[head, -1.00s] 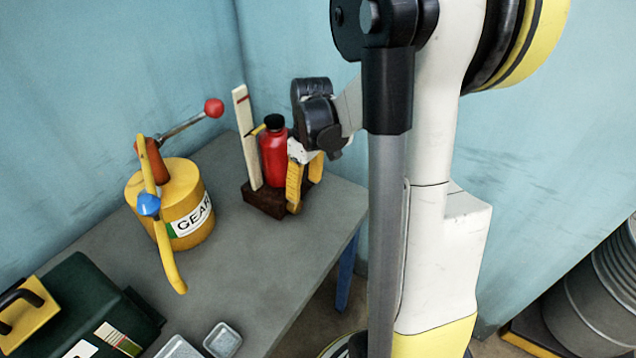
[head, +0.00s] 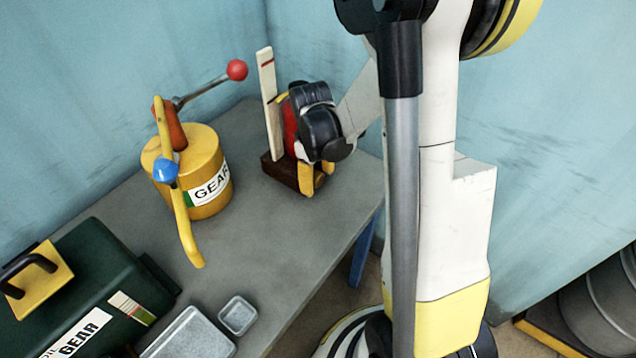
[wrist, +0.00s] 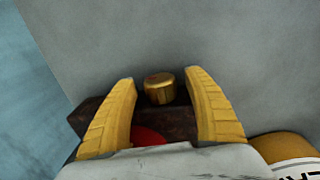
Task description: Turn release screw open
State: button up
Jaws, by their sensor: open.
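A round brass knob (wrist: 159,92), which looks like the release screw, shows in the wrist view beside a dark brown block (wrist: 88,112). It lies between the two yellow fingers of my gripper (wrist: 160,82), with a gap on each side. My gripper is open and holds nothing. In the head view my gripper (head: 316,180) is at the right side of a red bottle (head: 290,128) on the brown block (head: 281,172). My wrist hides much of the bottle and the knob there.
A white stick (head: 267,90) with a red mark stands at the block. A yellow GEAR can (head: 212,165) with a red-ball lever (head: 237,70) and yellow spout (head: 188,235) is to the left. A green case (head: 85,275) and grey trays (head: 238,315) are nearer. The grey table (head: 270,240) between is clear.

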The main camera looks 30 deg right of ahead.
aim_at(318, 174)
jog(key=shift+f, duration=0.2)
jog(key=shift+c, duration=0.3)
jog(key=c, duration=1.1)
jog(key=shift+y, duration=0.6)
jog(key=shift+c, duration=0.2)
jog(key=o, duration=1.2)
notch_tip(318, 174, up, 12)
jog(key=shift+d, duration=0.1)
